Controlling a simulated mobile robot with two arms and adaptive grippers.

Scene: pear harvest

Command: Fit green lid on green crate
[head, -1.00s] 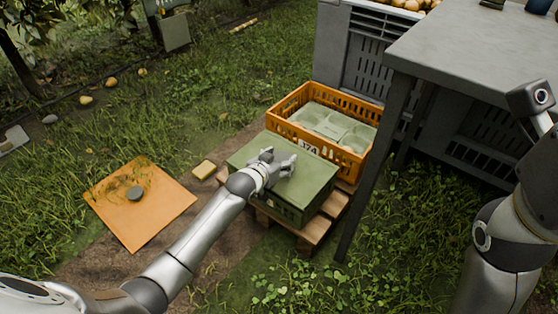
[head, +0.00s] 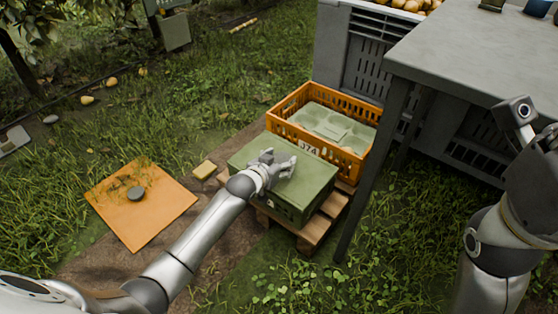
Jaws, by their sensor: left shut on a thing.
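The green crate (head: 291,208) stands on a wooden pallet in the middle of the head view. The green lid (head: 312,176) lies over its top, and its edges look roughly in line with the crate's walls. Whether it is seated all round cannot be told. My left gripper (head: 283,165) is over the middle of the lid, shut on it, most likely at a grip on its top; the fingers hide the exact contact. My right arm shows at the right edge, but its gripper fingers are not visible.
An orange crate (head: 283,110) with a grey-green tray insert stands right behind the green crate on the pallet (head: 312,237). A grey table (head: 470,60) is at right, its leg close to the pallet.

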